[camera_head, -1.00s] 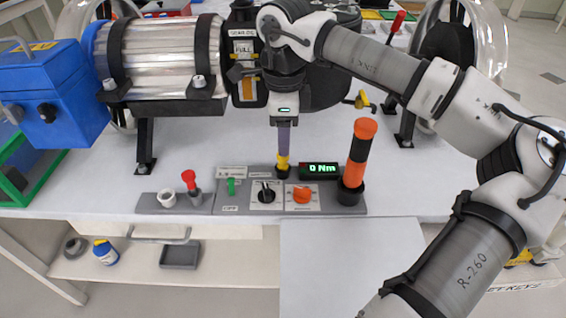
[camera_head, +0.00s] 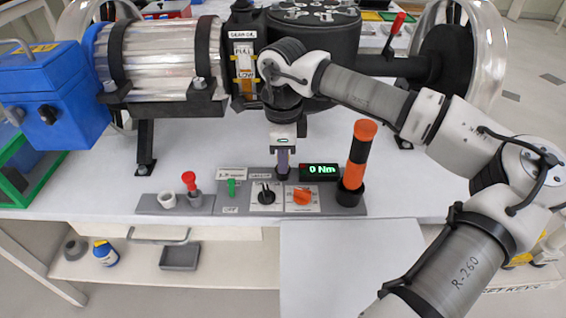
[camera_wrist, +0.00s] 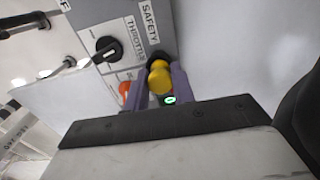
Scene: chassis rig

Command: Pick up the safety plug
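The safety plug is a yellow rounded knob (camera_wrist: 160,80) in the wrist view, upright in a dark round socket next to the word SAFETY on the grey panel (camera_wrist: 148,45). My gripper (camera_wrist: 161,82) has its two purple fingers on either side of the yellow knob. The fingers look open around it, and I cannot tell whether they touch it. In the head view my gripper (camera_head: 283,174) points straight down at the panel (camera_head: 230,206), its tips close to the panel top. There the plug is hidden behind the fingers.
Just right of the gripper stand a green 0 Nm display (camera_head: 319,170) and a tall orange-and-black handle (camera_head: 357,155). Left are a black knob (camera_head: 264,194), a green switch (camera_head: 231,188) and a red-topped lever (camera_head: 190,181). The silver cylinder (camera_head: 160,60) lies behind.

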